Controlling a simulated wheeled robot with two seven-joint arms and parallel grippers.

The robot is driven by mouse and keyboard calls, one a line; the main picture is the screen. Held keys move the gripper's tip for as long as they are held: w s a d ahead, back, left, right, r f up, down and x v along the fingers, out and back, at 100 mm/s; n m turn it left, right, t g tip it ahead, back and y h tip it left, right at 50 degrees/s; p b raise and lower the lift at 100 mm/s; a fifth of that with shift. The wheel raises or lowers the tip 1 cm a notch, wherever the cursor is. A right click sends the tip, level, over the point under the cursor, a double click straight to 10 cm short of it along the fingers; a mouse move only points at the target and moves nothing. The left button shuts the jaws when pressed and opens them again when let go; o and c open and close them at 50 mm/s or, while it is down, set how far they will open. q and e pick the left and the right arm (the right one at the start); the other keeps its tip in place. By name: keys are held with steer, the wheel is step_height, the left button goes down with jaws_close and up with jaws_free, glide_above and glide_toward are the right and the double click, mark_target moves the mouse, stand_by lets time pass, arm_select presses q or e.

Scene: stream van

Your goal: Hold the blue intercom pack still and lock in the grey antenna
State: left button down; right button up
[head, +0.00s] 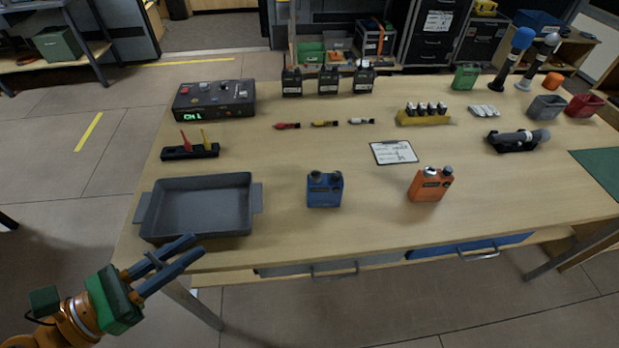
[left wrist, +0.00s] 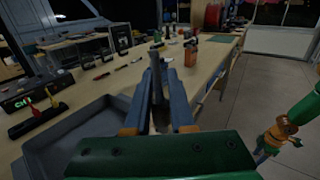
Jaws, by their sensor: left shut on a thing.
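The blue intercom pack (head: 324,191) stands upright near the table's front edge, with two dark round fittings on top. My left gripper (head: 190,250) is at the front left, by the near side of the grey tray and left of the pack, apart from it. In the left wrist view its fingers (left wrist: 159,92) close on a thin dark grey piece (left wrist: 156,68), which looks like the grey antenna. The fingers hide most of this piece and cover the pack's area. My right arm shows at the right of the left wrist view; its gripper (left wrist: 262,151) is small and unclear.
The grey tray (head: 252,202) sits at the table's left. Behind it are a black rack (head: 175,154) with red and yellow antennas and a control box (head: 215,112). An orange pack (head: 430,186) stands right of the blue one. The tabletop between the packs is clear.

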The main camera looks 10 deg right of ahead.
arm_select(q)
steer(key=s+d+r, duration=0.1)
steer(key=s+d, duration=0.2)
steer(key=w+d+f+n+t+y, duration=0.2)
steer(key=w+d+f, duration=0.1)
steer(key=w, duration=0.6)
steer(key=w+d+f+n+t+y, duration=0.1)
steer(key=w+d+f+t+y, duration=0.15)
steer(key=w, duration=0.65)
steer(key=w+d+r, duration=0.3)
steer(key=d, duration=0.5)
steer(key=w+d+r+g+h, duration=0.1)
steer(key=w+d+r, duration=0.3)
steer(key=d, duration=0.4)
steer(key=shift+w+d, duration=0.2)
arm_select(e)
steer(key=shift+s+d, duration=0.6)
steer(key=shift+s, duration=0.25)
arm_select(q)
steer(key=shift+f, duration=1.75)
